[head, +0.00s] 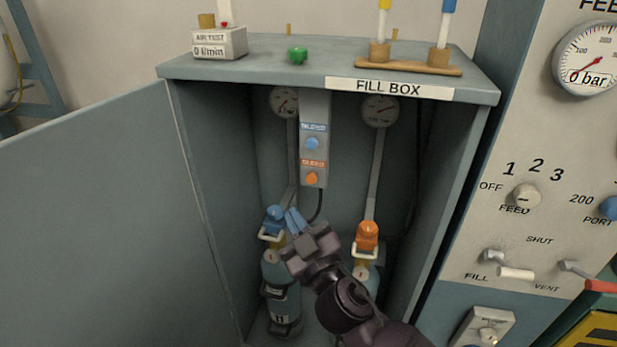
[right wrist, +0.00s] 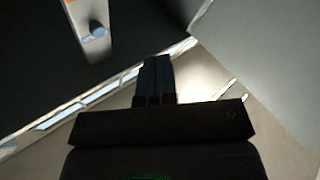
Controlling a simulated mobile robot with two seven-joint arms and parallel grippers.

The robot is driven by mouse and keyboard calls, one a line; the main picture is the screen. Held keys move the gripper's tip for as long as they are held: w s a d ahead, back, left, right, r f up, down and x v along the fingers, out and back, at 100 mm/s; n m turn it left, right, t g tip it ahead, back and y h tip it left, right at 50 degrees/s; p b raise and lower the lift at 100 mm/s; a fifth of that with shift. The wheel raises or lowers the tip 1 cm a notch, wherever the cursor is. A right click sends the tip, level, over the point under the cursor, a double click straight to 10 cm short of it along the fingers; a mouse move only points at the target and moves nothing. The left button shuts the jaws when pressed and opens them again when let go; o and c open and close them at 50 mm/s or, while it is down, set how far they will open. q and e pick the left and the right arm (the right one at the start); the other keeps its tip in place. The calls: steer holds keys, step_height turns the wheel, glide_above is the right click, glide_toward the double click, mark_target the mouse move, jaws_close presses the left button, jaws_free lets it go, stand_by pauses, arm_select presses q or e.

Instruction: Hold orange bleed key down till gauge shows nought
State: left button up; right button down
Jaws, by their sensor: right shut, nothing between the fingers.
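The orange bleed key (head: 312,179) sits low on a grey strip (head: 319,105) inside the fill box, under an orange label and below a blue key (head: 312,144). A round gauge (head: 284,101) hangs left of the strip and another gauge (head: 380,111) right of it; their needles are too small to read surely. My right gripper (head: 293,221) is shut and empty, below the orange key and apart from it, in front of the left cylinder's blue valve. In the right wrist view the shut fingers (right wrist: 156,78) show, with a blue key (right wrist: 97,30) at upper left. My left gripper is out of view.
The left cylinder (head: 283,300) and an orange valve (head: 367,236) on the right cylinder stand inside the box. The open door (head: 100,210) spans the left. The panel's big gauge (head: 588,55) reads "0 bar". A green knob (head: 298,54) is on top.

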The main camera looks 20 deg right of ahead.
mark_target(311, 178)
steer(key=shift+w+d, duration=0.1)
steer(key=shift+w, duration=0.05)
steer(key=w+d, duration=0.4)
steer(key=w, duration=0.3)
steer(key=shift+d, duration=0.4)
steer(key=shift+w+d, duration=0.1)
steer(key=shift+w, duration=0.05)
stand_by(2.1)
steer(key=shift+w+d+f, duration=0.1)
steer(key=shift+w+d, duration=0.05)
steer(key=shift+w, duration=0.1)
steer(key=shift+w+d, duration=0.4)
steer(key=shift+w, duration=0.1)
stand_by(3.8)
